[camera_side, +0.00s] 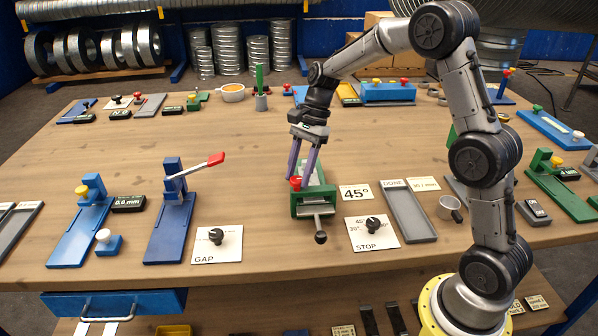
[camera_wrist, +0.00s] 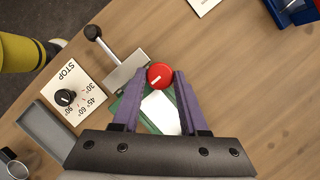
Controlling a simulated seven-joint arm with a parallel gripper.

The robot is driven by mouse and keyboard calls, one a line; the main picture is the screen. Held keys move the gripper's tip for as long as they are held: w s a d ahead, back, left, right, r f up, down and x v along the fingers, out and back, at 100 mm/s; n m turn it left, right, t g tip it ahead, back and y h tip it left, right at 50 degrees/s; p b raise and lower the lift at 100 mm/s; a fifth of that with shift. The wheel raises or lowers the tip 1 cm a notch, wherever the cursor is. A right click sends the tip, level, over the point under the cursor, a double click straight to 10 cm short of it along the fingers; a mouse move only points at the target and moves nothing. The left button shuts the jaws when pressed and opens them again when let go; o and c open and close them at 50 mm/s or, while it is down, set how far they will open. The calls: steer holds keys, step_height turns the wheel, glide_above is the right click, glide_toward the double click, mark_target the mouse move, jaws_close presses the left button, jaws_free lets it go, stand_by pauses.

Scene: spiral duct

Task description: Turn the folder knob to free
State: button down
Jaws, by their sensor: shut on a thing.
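The folder is a green device (camera_side: 313,203) with a grey metal bar and a lever ending in a black ball (camera_side: 320,237), near the table's front middle. Its round red knob (camera_wrist: 160,76) has a white pointer line and sits between my fingertips in the wrist view. The knob also shows at the fingertips in the side view (camera_side: 296,183). My gripper (camera_side: 299,177) reaches down from above with purple fingers, shut on the red knob. The wrist view shows no "free" marking beside the knob. Part of the green body is hidden by the fingers.
A GAP dial card (camera_side: 217,244) and a blue press with a red-tipped lever (camera_side: 172,215) stand left.

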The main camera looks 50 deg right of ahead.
steer(key=shift+n, duration=0.3)
steer(key=n, duration=0.1)
steer(key=n+g, duration=0.1)
steer(key=n, duration=0.1)
steer(key=shift+w+n+g, duration=0.2)
steer(key=shift+n+g, duration=0.1)
steer(key=n, duration=0.2)
steer(key=n+g+h, duration=0.1)
steer(key=n, duration=0.1)
steer(key=shift+w+a+n, duration=0.1)
steer(key=shift+a+n, duration=0.05)
steer(key=shift+n, duration=0.15)
steer(key=n, duration=0.2)
steer(key=n+g+h, duration=0.1)
steer(key=n, duration=0.1)
steer(key=shift+w+a+r+n+h, duration=0.1)
steer(key=shift+a+n+h, duration=0.05)
steer(key=shift+n+h, duration=0.15)
steer(key=shift+a+n+g+h, duration=0.15)
steer(key=shift+n+h, duration=0.3)
steer(key=shift+n, duration=0.65)
steer(key=shift+d+n+g+h, duration=0.1)
steer(key=shift+n+g+h, duration=0.25)
steer(key=shift+n, duration=0.75)
steer(key=shift+c, duration=2.2)
jaws_free()
steer(key=shift+a, duration=0.1)
